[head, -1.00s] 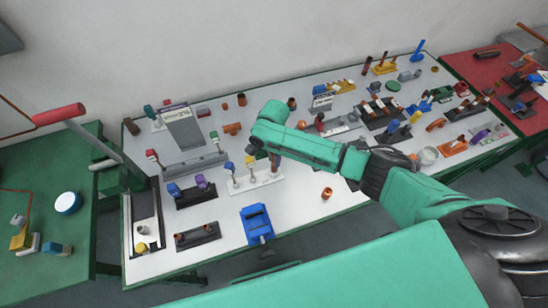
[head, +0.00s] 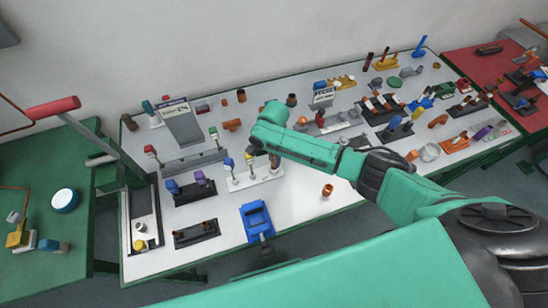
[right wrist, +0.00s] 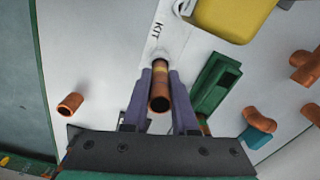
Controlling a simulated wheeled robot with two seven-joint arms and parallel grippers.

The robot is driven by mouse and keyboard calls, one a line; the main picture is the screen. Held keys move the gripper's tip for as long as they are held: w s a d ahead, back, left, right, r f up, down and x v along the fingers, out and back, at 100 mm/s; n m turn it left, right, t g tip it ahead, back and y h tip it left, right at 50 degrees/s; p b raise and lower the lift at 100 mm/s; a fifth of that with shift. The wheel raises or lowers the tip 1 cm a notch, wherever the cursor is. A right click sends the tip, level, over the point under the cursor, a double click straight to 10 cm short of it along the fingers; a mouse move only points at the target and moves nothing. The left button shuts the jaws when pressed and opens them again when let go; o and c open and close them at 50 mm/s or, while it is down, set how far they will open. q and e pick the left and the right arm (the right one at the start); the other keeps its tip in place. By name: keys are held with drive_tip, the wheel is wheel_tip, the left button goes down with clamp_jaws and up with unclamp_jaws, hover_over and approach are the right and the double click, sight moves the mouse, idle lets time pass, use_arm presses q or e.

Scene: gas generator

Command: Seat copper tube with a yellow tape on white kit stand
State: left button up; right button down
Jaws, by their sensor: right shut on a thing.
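The white kit stand (head: 246,183) is a long white base near the middle of the white table, with blue-topped and yellow-topped parts standing on it. In the right wrist view the stand (right wrist: 143,98) shows the letters KIT. My right gripper (head: 273,160) is over the stand's right end, partly hidden by my arm. Its two fingers are shut on a copper tube (right wrist: 160,98) with a yellow tape band near its far end. The tube's far end is at a pale round spot on the stand; I cannot tell whether it is inside a socket. My left gripper is not in view.
A large yellow part (right wrist: 232,18) stands close beside the tube. A green holder (right wrist: 214,88) lies to its right. A loose copper ring (head: 327,190) and a blue fixture (head: 257,220) are on the table near its front edge, with clear surface between them.

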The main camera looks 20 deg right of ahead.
drive_tip(key=shift+f, duration=0.5)
drive_tip(key=c, duration=0.6)
unclamp_jaws()
wheel_tip(320, 180, up, 15)
drive_tip(key=shift+f+b, duration=0.15)
drive_tip(key=shift+b, duration=0.8)
